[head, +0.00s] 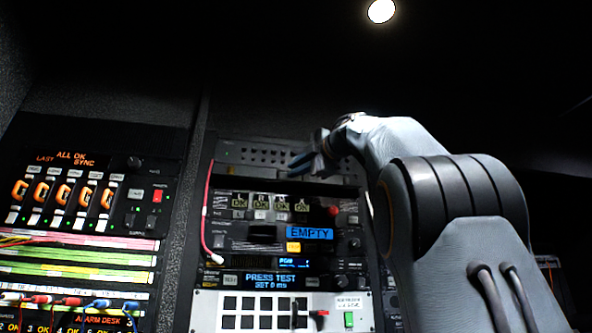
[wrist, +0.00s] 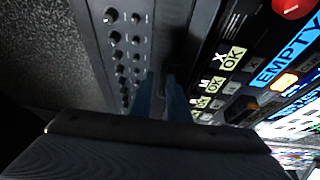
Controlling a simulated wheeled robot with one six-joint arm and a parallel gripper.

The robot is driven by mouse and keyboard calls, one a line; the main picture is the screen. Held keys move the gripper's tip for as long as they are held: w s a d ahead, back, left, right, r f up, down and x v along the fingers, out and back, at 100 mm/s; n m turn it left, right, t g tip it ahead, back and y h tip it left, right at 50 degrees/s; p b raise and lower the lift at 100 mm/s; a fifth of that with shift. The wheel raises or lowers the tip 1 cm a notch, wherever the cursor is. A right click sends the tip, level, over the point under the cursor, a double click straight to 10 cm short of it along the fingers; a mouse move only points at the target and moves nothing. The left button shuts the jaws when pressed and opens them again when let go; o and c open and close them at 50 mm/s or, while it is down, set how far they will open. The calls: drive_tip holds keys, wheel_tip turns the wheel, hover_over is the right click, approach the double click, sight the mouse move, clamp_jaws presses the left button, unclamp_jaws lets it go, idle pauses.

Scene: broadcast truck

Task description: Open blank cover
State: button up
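A plain dark strip (head: 262,180) runs across the rack between the top panel with round dots and the unit with OK buttons. It may be the blank cover, but I cannot tell for sure; no lifted or swung-out panel shows. My gripper (head: 304,160) is in front of the rack's upper part, at the right end of this strip. In the wrist view my gripper (wrist: 161,92) points at the dark band between the row of round dots and the OK buttons. Its fingers stand a little apart with a narrow dark gap, and I see nothing held. Contact with the rack is unclear.
Below are OK buttons (head: 271,202), a red knob (head: 333,211), a blue EMPTY label (head: 310,233) and a PRESS TEST display (head: 271,280). A pink cable (head: 207,215) hangs at the rack's left edge. Another rack (head: 90,190) stands at left. Dark space lies above.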

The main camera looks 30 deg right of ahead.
drive_tip(key=shift+d+f, duration=0.1)
drive_tip(key=s+d+b, duration=0.1)
drive_tip(key=s+b, duration=0.2)
drive_tip(key=s, duration=0.4)
drive_tip(key=shift+s+f, duration=0.15)
drive_tip(key=shift+s, duration=0.1)
idle(0.4)
